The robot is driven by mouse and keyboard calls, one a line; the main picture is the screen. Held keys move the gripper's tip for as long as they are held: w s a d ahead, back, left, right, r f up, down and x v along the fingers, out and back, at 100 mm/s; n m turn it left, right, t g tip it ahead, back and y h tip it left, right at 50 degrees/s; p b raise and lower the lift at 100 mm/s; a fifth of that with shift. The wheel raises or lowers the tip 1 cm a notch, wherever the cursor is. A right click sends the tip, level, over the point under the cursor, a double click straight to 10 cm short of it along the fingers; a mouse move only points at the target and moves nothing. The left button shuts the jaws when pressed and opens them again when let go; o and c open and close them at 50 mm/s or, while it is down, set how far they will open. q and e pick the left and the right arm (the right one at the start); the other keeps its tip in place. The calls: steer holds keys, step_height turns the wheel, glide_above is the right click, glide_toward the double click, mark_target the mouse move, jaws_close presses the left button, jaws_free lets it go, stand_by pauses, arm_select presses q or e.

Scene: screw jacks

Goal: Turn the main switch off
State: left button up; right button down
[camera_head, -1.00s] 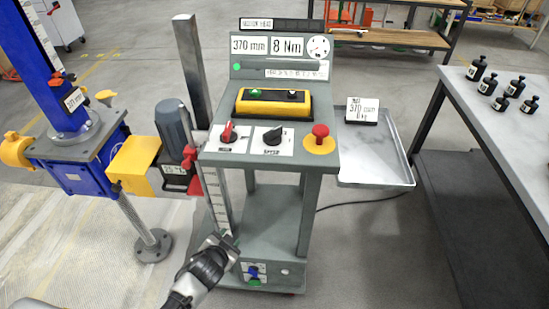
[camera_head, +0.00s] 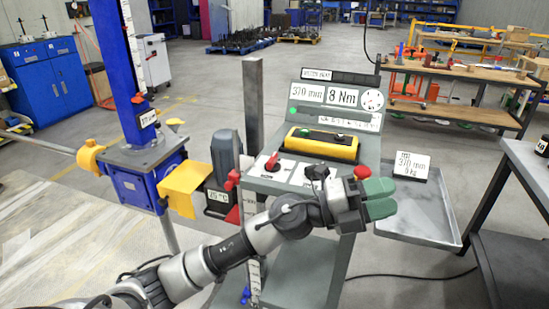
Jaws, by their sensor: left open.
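The control console (camera_head: 345,240) stands in the middle of the view. On its sloping panel, at the left, a red rotary switch (camera_head: 271,163) sits on a white plate; its label is too small to read. A black knob (camera_head: 316,172) is to its right, partly behind my arm. A red mushroom button (camera_head: 361,172) shows just above my gripper. My left gripper (camera_head: 379,198), with green fingertips, is open and empty at the console's right front, to the right of the red switch and apart from it. My right gripper is not in view.
A yellow button box (camera_head: 322,146) and displays stand behind the switches. A blue screw jack (camera_head: 148,185) with a motor (camera_head: 226,160) is at the left. A grey tray (camera_head: 425,215) with a sign is to the right. A table (camera_head: 525,165) edges in at far right.

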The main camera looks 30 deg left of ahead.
arm_select(q)
steer(key=m+g+y, duration=0.1)
steer(key=m+g, duration=0.3)
steer(key=m, duration=0.1)
steer(key=n+g+y, duration=0.3)
steer(key=y, duration=1.6)
glide_toward(272, 157)
steer(key=shift+m, duration=0.3)
steer(key=x, duration=0.9)
steer(key=shift+f, duration=0.15)
jaws_close()
